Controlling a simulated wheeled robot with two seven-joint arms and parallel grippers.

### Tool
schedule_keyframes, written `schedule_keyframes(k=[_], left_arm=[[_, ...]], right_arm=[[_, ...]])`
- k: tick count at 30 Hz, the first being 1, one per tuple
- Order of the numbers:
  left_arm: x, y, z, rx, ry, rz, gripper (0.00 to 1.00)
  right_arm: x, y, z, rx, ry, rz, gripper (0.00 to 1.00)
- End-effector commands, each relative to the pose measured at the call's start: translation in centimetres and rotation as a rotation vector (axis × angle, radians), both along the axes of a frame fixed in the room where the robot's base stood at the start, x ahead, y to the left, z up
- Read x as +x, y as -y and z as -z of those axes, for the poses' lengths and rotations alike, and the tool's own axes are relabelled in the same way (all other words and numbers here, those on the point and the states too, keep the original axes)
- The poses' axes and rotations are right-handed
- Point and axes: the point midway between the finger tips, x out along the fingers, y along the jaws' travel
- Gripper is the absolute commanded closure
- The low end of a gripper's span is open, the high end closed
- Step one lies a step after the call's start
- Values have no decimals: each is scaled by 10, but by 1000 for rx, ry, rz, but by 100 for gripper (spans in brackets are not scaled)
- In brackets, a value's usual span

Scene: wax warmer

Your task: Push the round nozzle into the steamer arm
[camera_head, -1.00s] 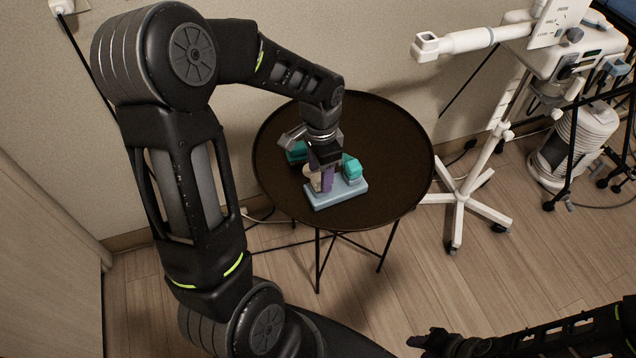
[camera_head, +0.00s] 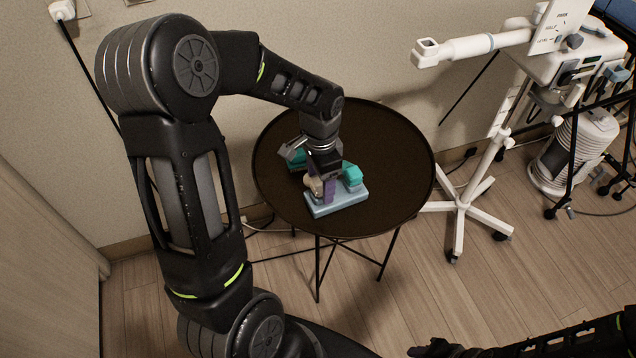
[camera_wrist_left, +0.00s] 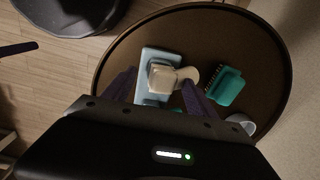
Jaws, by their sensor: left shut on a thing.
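A cream nozzle (camera_head: 314,185) is at the light-blue stand (camera_head: 347,198) on the round table. It also shows in the wrist view (camera_wrist_left: 162,78), blocky with a rounded part beside it, so its exact shape is hard to tell. My left gripper (camera_head: 324,184) reaches down over the stand, its purple fingers shut on the nozzle, which is still at the stand. The steamer arm (camera_head: 470,44) is white, with a square open end (camera_head: 427,52), at the upper right, well apart from the gripper. My right gripper (camera_head: 436,347) is cut off at the bottom edge; its jaws are unclear.
The dark round table (camera_head: 395,150) has a raised rim. A teal block (camera_head: 351,175) stands by the stand, and a teal brush (camera_wrist_left: 226,86) lies behind. The steamer's white wheeled base (camera_head: 462,205) is right of the table, with floor between.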

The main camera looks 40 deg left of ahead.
Motion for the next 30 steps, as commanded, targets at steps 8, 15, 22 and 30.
schedule_keyframes(k=[8, 15, 22, 30], left_arm=[[-9, 4, 9, -10, -29, -1, 47], [-8, 3, 8, -9, -27, 0, 47], [-5, 2, 5, -6, -18, 1, 59], [-4, 1, 4, -4, -14, 2, 81]], right_arm=[[0, 0, 2, 0, 0, 0, 64], [0, 0, 1, 0, 0, 0, 64], [0, 0, 0, 0, 0, 0, 64], [0, 0, -1, 0, 0, 0, 64]])
